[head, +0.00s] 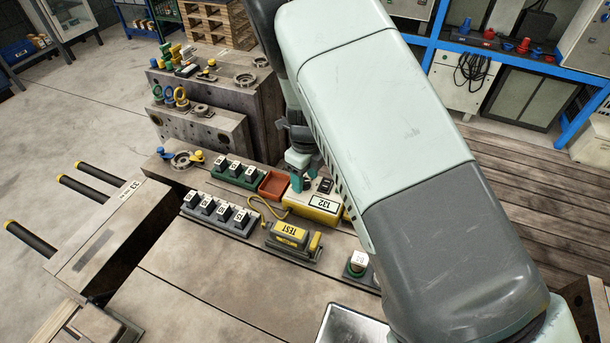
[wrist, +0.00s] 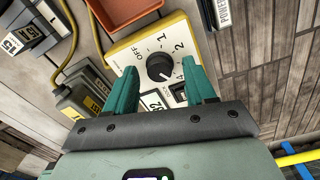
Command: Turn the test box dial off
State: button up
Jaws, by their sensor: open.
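The test box (wrist: 121,52) is a yellow box with a pale face in the wrist view. A round black dial (wrist: 159,67) sits on that face, with the marks OFF, 1 and 2 around it. A small pale mark shows on the dial, but I cannot tell surely which setting it points at. In the head view the yellow box (head: 322,207) carries the label 132 and is partly hidden by my arm. My gripper (wrist: 158,74) is open, its teal fingers on either side of the dial in the picture. Contact cannot be told. In the head view my gripper (head: 299,180) is over the box's left end.
A red tray (head: 273,184) lies left of the box. A yellow TEST unit (head: 290,233) stands in front of it. A yellow cable (head: 262,208) runs nearby. Rows of labelled blocks (head: 219,213) and heavy mould blocks (head: 205,130) stand to the left.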

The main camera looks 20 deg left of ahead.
grip_shut()
